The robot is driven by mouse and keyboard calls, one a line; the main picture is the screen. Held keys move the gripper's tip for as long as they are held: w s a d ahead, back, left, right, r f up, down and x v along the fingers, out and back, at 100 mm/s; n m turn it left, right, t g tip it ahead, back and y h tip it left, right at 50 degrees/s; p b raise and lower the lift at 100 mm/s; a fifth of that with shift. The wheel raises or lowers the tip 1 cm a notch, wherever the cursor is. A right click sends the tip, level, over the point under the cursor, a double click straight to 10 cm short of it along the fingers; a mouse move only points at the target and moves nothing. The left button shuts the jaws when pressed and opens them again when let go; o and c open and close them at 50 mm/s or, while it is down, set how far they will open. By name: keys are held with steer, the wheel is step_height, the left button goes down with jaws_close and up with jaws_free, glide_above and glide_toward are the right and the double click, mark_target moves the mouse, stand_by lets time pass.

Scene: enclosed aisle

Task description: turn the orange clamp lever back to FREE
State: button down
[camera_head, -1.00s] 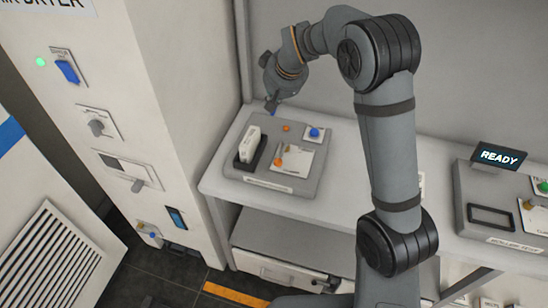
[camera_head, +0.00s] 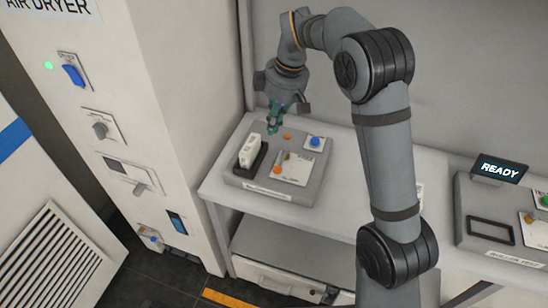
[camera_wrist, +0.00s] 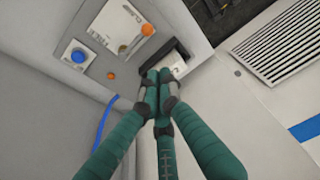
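The orange clamp lever (camera_head: 279,160) sits on a white labelled plate (camera_head: 293,170) on the grey fixture box (camera_head: 310,188). In the wrist view the orange lever (camera_wrist: 147,30) is at the top, on the same plate. My gripper (camera_head: 272,128) is above the back of the box, apart from the lever. In the wrist view the teal fingertips of my gripper (camera_wrist: 160,78) are together with nothing visible between them. They overlap the view of a white block in a black holder.
The white block (camera_head: 249,148) in its black holder stands left of the lever. A blue button (camera_head: 315,141) and a small orange light (camera_head: 287,136) are behind it. A READY display (camera_head: 499,169) stands to the right. The air dryer cabinet (camera_head: 160,120) rises close at left.

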steer(key=p, duration=0.2)
glide_above(282, 160)
steer(key=s+a, duration=0.2)
steer(key=a, duration=0.2)
step_height(282, 160, down, 9)
steer(key=f, duration=0.1)
steer(key=d+f+p, duration=0.1)
steer(key=f, duration=0.1)
steer(key=shift+s+d+f, duration=0.15)
steer(key=shift+d+f, duration=0.1)
steer(key=shift+f, duration=0.3)
steer(key=shift+a, duration=0.1)
